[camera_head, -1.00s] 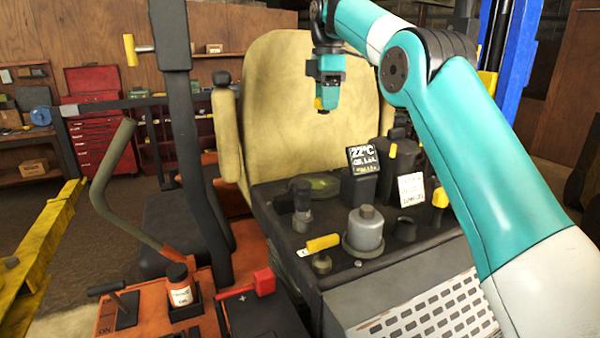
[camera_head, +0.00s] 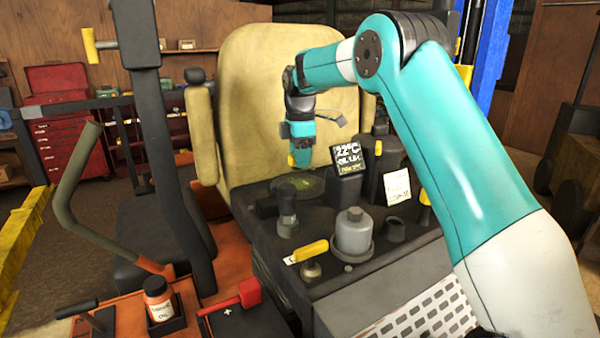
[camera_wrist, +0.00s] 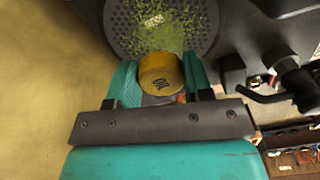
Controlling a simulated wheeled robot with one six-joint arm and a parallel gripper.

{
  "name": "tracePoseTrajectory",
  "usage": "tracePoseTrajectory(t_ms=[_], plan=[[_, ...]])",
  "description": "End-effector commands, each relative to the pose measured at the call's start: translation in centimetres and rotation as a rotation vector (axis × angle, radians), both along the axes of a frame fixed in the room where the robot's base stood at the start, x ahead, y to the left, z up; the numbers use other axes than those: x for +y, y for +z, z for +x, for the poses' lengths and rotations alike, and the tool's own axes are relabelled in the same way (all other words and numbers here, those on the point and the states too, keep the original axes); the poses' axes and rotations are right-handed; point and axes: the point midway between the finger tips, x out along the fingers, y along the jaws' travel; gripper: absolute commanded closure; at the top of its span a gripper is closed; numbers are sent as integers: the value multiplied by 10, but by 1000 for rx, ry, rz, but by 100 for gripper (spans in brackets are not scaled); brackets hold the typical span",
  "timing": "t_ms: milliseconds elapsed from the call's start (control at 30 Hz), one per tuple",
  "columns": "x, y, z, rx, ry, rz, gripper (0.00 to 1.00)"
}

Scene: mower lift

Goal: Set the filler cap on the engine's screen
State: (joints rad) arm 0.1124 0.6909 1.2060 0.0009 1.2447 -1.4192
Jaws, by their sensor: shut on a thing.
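The filler cap (camera_wrist: 160,76) is yellow and round with dark lettering on its top. My gripper (camera_wrist: 159,82) is shut on it, with one teal finger on each side in the wrist view. In the head view my gripper (camera_head: 300,158) points down above the back of the engine deck, and the yellow cap (camera_head: 292,161) shows at its tip. The engine's screen (camera_wrist: 185,25) is a dark round perforated disc scattered with green clippings. It also shows in the head view (camera_head: 304,186), below my gripper. The cap looks apart from the screen.
A small display reading 22°C (camera_head: 347,157) stands right of the screen. A grey cylinder (camera_head: 353,235), a dark post (camera_head: 287,212) and a yellow-handled dipstick (camera_head: 310,251) stand nearer. The tan seat (camera_head: 250,100) rises close behind.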

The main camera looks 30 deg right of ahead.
Motion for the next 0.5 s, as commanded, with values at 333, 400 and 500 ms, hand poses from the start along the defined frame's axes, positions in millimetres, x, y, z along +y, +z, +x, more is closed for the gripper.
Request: tracePoseTrajectory(t_ms=[333, 400, 500], plan=[[1, -43, 0, 3, 1, 1, 78], [1, -47, 0, 0, 1, 0, 78], [0, -47, 0, -1, 1, 0, 78]])
